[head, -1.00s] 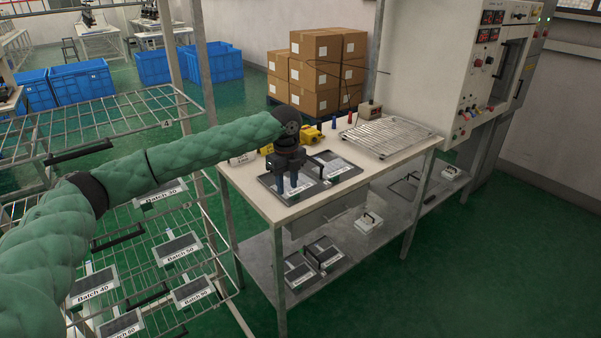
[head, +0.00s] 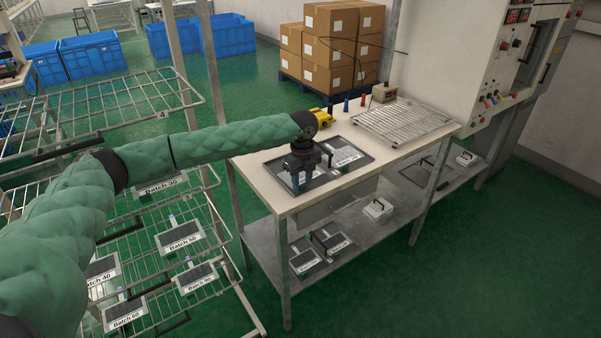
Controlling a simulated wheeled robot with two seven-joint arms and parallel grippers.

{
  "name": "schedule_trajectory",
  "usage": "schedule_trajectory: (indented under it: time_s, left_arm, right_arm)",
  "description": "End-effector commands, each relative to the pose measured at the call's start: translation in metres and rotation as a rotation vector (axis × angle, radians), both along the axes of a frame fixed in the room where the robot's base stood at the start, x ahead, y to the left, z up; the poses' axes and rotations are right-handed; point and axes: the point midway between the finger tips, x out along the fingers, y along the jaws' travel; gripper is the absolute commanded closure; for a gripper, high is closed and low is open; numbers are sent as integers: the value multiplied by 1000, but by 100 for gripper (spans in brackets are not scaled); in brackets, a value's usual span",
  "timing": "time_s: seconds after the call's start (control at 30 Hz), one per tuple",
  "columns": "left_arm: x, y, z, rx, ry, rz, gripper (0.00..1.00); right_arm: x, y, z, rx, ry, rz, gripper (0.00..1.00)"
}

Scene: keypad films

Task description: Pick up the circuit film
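A dark tray (head: 375,158) lies on the near part of the white worktable (head: 262,182). A pale, dark-edged film (head: 345,154) with a black handle lies in its right part; I cannot tell which film is the circuit film. My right gripper is out of view.
A yellow tool (head: 321,114), small bottles and a metal grid rack (head: 403,122) stand farther back on the table. The lower shelf (head: 345,238) holds more handled screens. A wire rack (head: 150,245) with labelled batches stands left. Green floor is clear at right.

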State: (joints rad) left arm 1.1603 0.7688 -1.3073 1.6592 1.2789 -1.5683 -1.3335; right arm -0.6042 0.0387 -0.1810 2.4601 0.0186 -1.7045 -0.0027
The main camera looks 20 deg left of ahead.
Motion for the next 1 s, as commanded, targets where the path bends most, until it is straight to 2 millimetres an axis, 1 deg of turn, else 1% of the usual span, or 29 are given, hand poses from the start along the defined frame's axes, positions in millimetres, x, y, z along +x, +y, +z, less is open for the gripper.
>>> schedule_trajectory:
  time_s: [0.1, 0.3, 0.47, 0.5, 0.7, 0.8, 0.87, 1.0]
  left_arm:
    - [0, 0, -5, -1, -1, 0, 65]
    - [0, 0, -5, -1, -1, 0, 65]
    - [0, 0, -5, -1, -1, 0, 97]
    - [0, 0, -5, -1, -1, 0, 98]
    - [0, 0, -5, -1, -1, 0, 98]
    - [1, 0, -1, 0, -2, 0, 98]
    - [1, 0, 4, 0, -2, 0, 98]
    - [1, 0, 25, -1, -4, 0, 98]
  right_arm:
    - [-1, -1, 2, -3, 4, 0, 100]
    - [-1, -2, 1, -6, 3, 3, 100]
    - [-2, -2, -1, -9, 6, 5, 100]
    - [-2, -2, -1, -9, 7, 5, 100]
    - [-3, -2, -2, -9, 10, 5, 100]
    - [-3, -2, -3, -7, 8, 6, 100]
    - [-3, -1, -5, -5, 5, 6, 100]
    - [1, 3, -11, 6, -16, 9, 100]
